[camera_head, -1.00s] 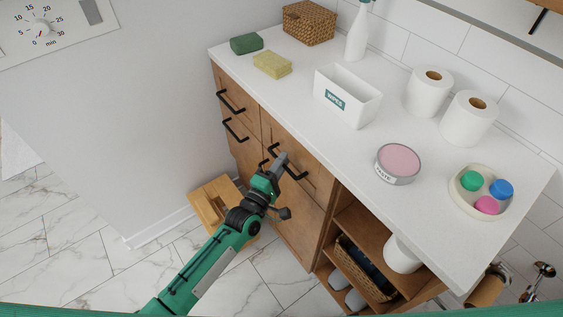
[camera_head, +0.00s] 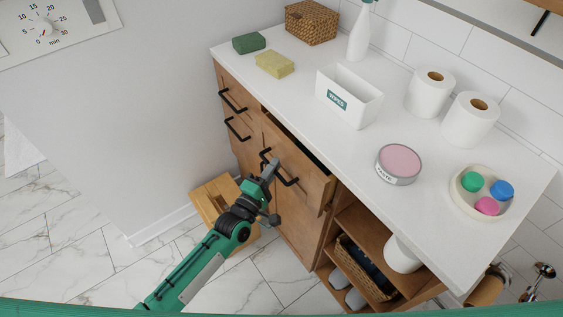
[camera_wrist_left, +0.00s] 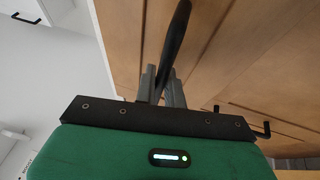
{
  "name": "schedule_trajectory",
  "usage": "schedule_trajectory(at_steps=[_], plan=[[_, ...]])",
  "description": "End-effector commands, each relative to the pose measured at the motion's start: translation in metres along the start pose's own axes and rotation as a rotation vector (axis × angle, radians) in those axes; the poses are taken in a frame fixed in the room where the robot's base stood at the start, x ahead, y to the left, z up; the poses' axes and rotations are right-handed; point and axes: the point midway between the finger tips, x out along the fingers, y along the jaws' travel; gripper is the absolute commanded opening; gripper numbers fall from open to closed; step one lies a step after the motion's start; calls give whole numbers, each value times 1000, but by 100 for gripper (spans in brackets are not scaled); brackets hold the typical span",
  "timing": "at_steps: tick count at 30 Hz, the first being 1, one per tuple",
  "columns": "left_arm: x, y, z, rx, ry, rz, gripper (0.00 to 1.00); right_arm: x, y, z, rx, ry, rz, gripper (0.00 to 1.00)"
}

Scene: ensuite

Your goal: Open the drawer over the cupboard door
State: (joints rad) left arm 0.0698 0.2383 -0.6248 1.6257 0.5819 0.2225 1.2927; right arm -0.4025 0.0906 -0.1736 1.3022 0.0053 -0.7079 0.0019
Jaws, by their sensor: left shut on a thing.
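The wooden drawer (camera_head: 302,176) over the cupboard door stands partly open in the head view, with a dark gap along its top edge below the white counter. Its black bar handle (camera_head: 284,177) is on its front. My left gripper (camera_head: 271,168) is shut on this handle. The left wrist view shows the handle (camera_wrist_left: 178,35) running up from between the two grey fingers (camera_wrist_left: 161,88). The cupboard door (camera_head: 296,228) below looks closed; its own handle is partly hidden by the gripper. My right gripper is not in view.
Two drawers with black handles (camera_head: 233,101) on the left look closed. A wooden stool (camera_head: 213,203) stands on the floor beside my left arm. Open shelves (camera_head: 352,255) are on the right.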

Motion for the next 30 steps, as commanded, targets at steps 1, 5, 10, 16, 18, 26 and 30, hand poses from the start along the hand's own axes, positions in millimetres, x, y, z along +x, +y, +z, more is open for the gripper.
schedule_trajectory(at_steps=[1, 5, 10, 16, 18, 26, 30], plan=[[-12, 2, -5, 2, 0, -5, 0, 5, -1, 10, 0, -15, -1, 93], [-43, 8, -18, 3, -1, -6, 0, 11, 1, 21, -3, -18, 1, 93], [-87, 17, -35, 3, -2, -7, 0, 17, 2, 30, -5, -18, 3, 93], [-137, 28, -56, 3, -2, -8, 0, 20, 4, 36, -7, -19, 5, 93], [-154, 31, -63, 3, -2, -7, 0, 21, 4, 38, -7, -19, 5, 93], [-204, 43, -84, 0, -1, -5, 0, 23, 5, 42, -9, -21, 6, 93], [-222, 46, -91, 1, -1, -5, 0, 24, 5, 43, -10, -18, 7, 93]])
